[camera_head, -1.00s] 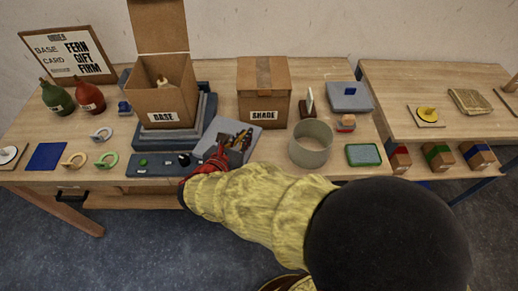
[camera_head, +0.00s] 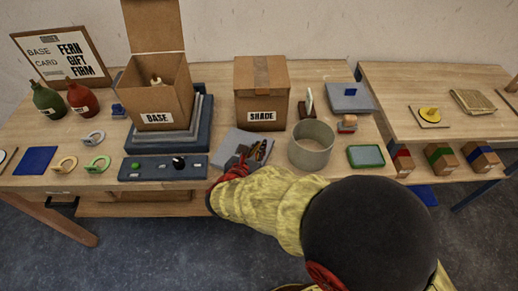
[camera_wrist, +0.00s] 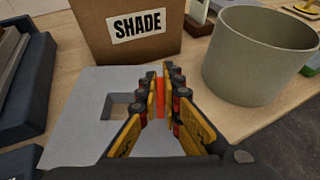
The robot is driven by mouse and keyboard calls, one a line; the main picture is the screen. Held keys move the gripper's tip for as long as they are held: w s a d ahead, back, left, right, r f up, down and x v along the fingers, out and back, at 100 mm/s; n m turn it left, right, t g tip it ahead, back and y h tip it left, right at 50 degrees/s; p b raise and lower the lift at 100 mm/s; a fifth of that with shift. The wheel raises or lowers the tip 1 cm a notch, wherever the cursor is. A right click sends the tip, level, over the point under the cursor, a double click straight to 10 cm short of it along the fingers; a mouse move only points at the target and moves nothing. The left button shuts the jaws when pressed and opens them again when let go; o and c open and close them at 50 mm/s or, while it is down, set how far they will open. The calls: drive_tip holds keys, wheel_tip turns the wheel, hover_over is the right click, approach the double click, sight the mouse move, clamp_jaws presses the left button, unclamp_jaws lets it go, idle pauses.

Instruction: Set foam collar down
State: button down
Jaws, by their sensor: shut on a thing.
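The foam collar is a grey slab (camera_wrist: 78,128) with a square opening, below and between my fingers in the wrist view. In the head view it shows as a grey slab (camera_head: 230,142) at the front of the table, between the control strip and the round grey tub. My gripper (camera_wrist: 162,100) is shut on the collar, with its yellow and black fingers over its right part. A narrow red-orange strip shows between the fingers. In the head view my gripper (camera_head: 252,156) covers the collar's right side. The fingers hide the contact, and I cannot tell whether the collar fully rests on the table.
The SHADE box (camera_head: 262,95) stands behind the collar. The round grey tub (camera_head: 311,147) is close on the right. The control strip (camera_head: 160,168) and the BASE box (camera_head: 157,95) on dark plates are on the left. A green-rimmed tray (camera_head: 366,156) lies farther right.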

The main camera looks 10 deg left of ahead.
drive_tip(key=c, duration=2.4)
unclamp_jaws()
drive_tip(key=shift+f, duration=0.1)
drive_tip(key=o, duration=0.4)
